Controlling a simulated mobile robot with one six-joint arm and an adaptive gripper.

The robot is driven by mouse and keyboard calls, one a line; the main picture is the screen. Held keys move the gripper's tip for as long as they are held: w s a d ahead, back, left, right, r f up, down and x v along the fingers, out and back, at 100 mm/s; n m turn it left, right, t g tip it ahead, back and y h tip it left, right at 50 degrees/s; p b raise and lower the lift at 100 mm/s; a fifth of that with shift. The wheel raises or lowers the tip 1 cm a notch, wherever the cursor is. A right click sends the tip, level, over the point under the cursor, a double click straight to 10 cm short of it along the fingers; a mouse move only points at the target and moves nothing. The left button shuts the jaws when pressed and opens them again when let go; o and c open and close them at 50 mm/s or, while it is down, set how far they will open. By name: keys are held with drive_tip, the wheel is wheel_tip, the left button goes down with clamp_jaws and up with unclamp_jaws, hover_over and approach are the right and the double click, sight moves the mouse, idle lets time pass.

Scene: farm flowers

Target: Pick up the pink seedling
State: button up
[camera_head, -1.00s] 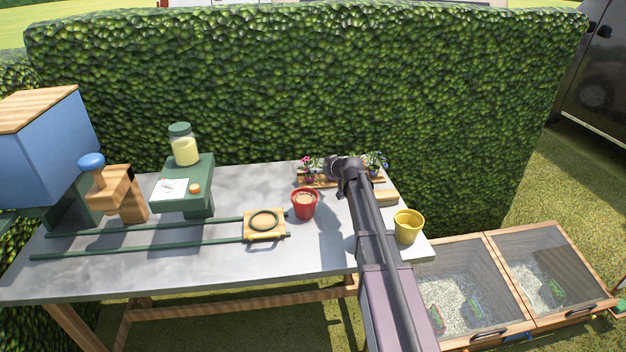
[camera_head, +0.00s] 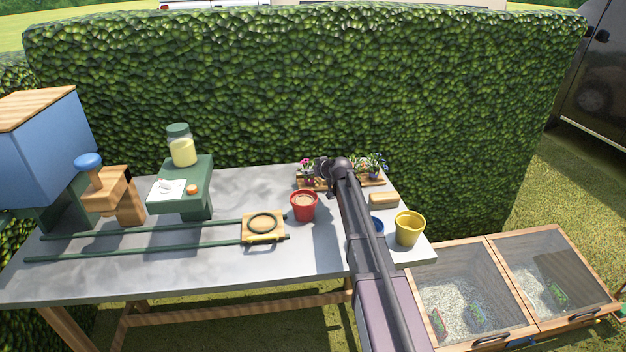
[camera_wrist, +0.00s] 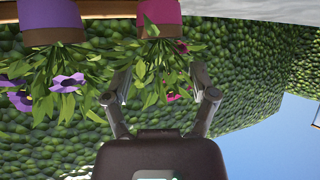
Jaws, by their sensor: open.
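The pink seedling (camera_head: 307,164) stands in the row at the back right of the table in the head view. In the wrist view, which looks upside down, its pink wrap (camera_wrist: 158,14) is at the top and its leaves and pink flowers (camera_wrist: 172,94) hang below. My gripper (camera_wrist: 162,76) is open, with one finger on each side of the leaves and nothing clamped. Whether the fingers touch the leaves, I cannot tell. In the head view my wrist hides part of the row and the fingers.
A purple-flowered seedling (camera_wrist: 62,84) is close beside the left finger in the wrist view. A wooden tray (camera_head: 372,182) holds the row. A red pot (camera_head: 303,208), a yellow pot (camera_head: 409,231) and a blue pot (camera_head: 377,225) stand nearer. The hedge (camera_head: 300,90) rises behind.

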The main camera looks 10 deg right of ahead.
drive_tip(key=shift+b+x, duration=0.45)
drive_tip(key=shift+x, duration=0.95)
clamp_jaws()
